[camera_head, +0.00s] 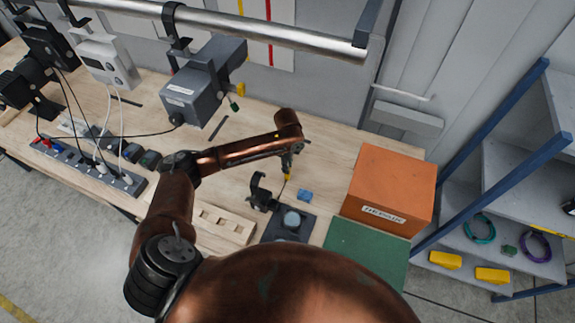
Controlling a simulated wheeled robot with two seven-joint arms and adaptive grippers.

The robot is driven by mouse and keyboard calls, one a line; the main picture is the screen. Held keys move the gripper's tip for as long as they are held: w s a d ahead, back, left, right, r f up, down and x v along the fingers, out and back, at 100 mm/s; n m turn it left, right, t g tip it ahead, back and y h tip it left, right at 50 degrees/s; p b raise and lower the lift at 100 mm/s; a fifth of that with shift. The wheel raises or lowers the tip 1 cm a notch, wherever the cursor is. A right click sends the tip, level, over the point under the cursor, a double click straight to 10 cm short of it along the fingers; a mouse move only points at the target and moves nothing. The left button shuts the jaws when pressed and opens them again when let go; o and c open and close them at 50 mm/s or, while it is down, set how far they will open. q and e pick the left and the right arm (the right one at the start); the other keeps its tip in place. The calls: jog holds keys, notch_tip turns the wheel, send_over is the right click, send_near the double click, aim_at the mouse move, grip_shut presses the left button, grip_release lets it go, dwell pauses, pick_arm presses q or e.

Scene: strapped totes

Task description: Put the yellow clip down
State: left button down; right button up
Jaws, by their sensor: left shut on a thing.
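My left gripper (287,170) is small in the view and points down over the middle of the wooden table. It is shut on the yellow clip (288,178), of which only a small yellow part shows at the fingertips. I cannot tell whether the clip touches the table. A small blue block (305,195) lies just below and to the right of the gripper. My right gripper is not in view.
A black stand (262,192) and a dark plate with a round pale disc (291,218) are close by. An orange box (395,185) stands right, behind a green mat (365,250). A wooden slotted rack (215,221) and power strip (100,170) lie left.

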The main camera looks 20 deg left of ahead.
pick_arm(q)
jog(key=shift+f, duration=0.15)
jog(key=c, duration=2.1)
grip_release()
jog(key=shift+o, duration=1.3)
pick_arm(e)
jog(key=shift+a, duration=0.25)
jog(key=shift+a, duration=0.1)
pick_arm(q)
notch_tip(320, 180, up, 11)
jog(key=shift+r+b, duration=0.1)
jog(key=shift+b, duration=0.75)
jog(key=shift+r, duration=0.55)
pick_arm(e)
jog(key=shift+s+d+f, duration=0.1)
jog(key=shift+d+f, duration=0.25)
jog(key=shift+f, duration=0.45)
pick_arm(q)
jog(key=shift+r, duration=0.1)
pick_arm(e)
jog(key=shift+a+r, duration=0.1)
